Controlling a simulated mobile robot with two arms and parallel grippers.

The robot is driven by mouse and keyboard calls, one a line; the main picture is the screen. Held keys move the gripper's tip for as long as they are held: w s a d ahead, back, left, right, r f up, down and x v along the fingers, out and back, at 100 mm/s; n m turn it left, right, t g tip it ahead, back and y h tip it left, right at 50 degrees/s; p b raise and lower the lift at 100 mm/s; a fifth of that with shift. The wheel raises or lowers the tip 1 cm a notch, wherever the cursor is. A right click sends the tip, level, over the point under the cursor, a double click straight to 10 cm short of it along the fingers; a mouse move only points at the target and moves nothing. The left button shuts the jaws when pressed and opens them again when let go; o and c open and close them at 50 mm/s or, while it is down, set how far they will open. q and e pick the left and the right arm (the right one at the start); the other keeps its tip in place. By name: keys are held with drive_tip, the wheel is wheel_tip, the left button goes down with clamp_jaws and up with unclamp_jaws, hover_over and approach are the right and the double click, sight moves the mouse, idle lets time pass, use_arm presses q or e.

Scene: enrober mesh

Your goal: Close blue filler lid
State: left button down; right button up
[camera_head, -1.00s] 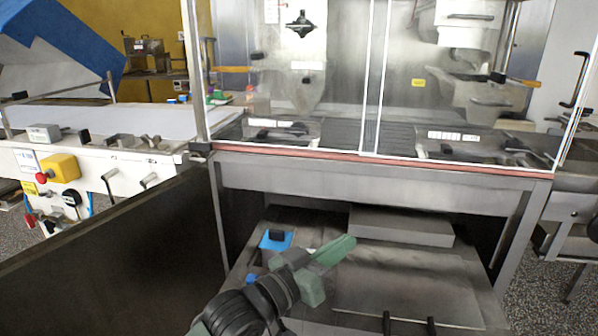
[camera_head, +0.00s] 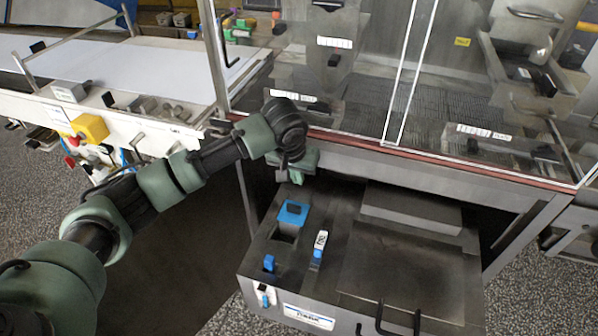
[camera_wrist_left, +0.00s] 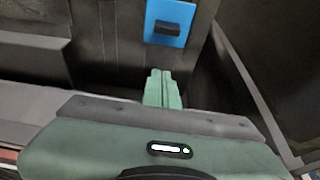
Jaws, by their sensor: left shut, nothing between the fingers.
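The blue filler lid (camera_head: 293,213), a small square plate with a black block in its middle, is at the back left of the low grey metal machine (camera_head: 372,243). A dark recess shows just in front of it. The lid also shows at the top of the left wrist view (camera_wrist_left: 169,22). My left gripper (camera_head: 297,178) is shut and empty, behind the lid near the glazed enclosure's front edge. In the wrist view its green fingertips (camera_wrist_left: 162,76) point toward the lid, with a gap between. How far the lid is tilted is unclear. My right gripper is out of view.
Small blue fittings (camera_head: 269,263) and a white-labelled lever (camera_head: 320,241) stand near the lid. A raised grey block (camera_head: 411,206) lies to the right. The glazed enclosure's red-brown edge (camera_head: 450,170) overhangs behind. A white conveyor (camera_head: 130,75) is at the left.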

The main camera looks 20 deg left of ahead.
sight(286, 220)
use_arm(q)
drive_tip(key=x, duration=0.6)
drive_tip(key=shift+w+f, duration=0.15)
drive_tip(key=shift+f, duration=0.2)
drive_tip(key=s+p, duration=0.1)
drive_tip(key=s, duration=0.2)
drive_tip(key=shift+s, duration=0.5)
drive_tip(key=shift+s+r+p, duration=0.1)
drive_tip(key=shift+s+p, duration=0.05)
drive_tip(key=shift+p, duration=0.3)
drive_tip(key=s+p, duration=0.6)
drive_tip(key=shift+s+a+r, duration=0.1)
drive_tip(key=shift+r, duration=0.05)
drive_tip(key=shift+s+f+p, duration=0.35)
drive_tip(key=shift+s+f, duration=0.05)
drive_tip(key=shift+s, duration=0.05)
